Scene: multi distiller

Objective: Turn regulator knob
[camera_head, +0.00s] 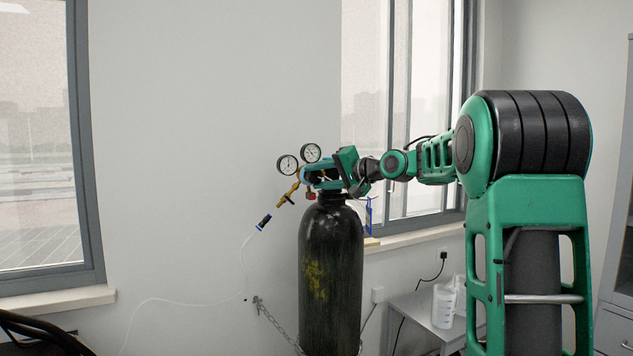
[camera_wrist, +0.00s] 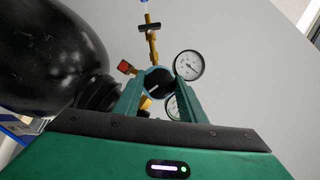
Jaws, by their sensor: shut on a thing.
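The gas cylinder (camera_head: 328,265) is tall and black with yellow marks, upright near the wall. On its top sits a brass regulator (camera_head: 289,191) with two round gauges (camera_head: 288,164). In the wrist view the regulator knob (camera_wrist: 158,83) is dark and round with a light mark, between my two fingers. My gripper (camera_wrist: 157,90) is shut on this knob, with one finger on each side. In the head view my gripper (camera_head: 318,175) reaches the regulator from the right and hides the knob. One gauge (camera_wrist: 188,65) shows fully in the wrist view; the other is partly behind a finger.
A clear hose (camera_head: 242,265) runs from the regulator down along the wall. A chain (camera_head: 272,318) hangs beside the cylinder. A small table (camera_head: 413,313) with a white jug (camera_head: 444,304) stands to the right. Windows flank the wall.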

